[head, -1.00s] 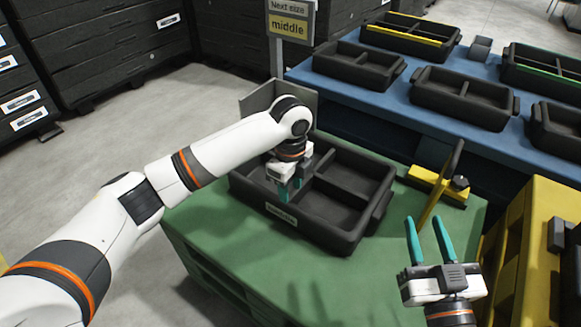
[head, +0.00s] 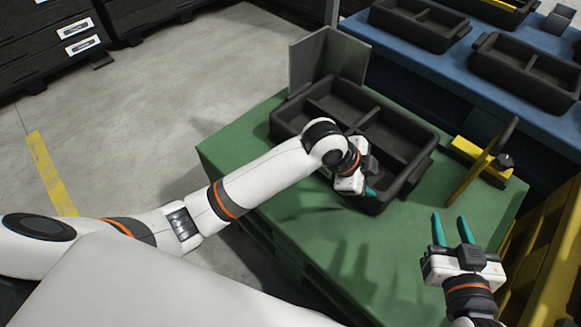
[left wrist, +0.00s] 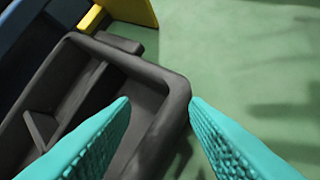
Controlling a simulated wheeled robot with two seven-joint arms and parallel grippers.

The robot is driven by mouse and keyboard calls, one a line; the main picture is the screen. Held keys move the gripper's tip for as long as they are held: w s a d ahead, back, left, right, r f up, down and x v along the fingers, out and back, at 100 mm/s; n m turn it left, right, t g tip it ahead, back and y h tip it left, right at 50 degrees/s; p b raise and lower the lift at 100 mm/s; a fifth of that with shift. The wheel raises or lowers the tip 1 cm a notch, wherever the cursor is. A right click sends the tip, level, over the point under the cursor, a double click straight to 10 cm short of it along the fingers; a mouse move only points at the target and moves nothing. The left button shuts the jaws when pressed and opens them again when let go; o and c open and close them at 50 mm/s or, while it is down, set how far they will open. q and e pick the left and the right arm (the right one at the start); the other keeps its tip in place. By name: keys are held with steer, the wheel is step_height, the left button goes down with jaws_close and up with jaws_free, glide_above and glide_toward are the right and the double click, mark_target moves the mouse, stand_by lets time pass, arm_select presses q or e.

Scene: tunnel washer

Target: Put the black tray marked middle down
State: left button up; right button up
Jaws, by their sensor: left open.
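My left gripper (head: 372,192) is open, low at the tray's near side. In the left wrist view, the tray's rim (left wrist: 178,88) runs up between the teal fingers of my left gripper (left wrist: 160,102). One finger is over the inside of the tray and the other outside it. My left arm hides part of the near wall. My right gripper (head: 449,215) is open and empty, to the right of the tray.
The grey plate (head: 328,60) stands behind the tray's left end. A yellow bracket with a dark upright part (head: 482,165) is on the table to the right. A blue table (head: 440,72) with several black trays is behind. The table's near part is clear.

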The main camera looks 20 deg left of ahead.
arm_select(q)
steer(key=s+a+r+n+t+y, duration=0.1)
steer(key=s+a+r+n+t, duration=0.2)
steer(key=s+a+n+t, duration=0.2)
steer(key=s+a+r+n+t+y, duration=0.2)
steer(key=s+a+r+n+t, duration=0.2)
steer(key=a+n, duration=0.5)
steer(key=shift+s+a+t, duration=0.35)
steer(key=shift+a+t, duration=0.15)
steer(key=shift+t, duration=0.3)
steer(key=shift+s+f, duration=0.1)
steer(key=shift+f, duration=0.05)
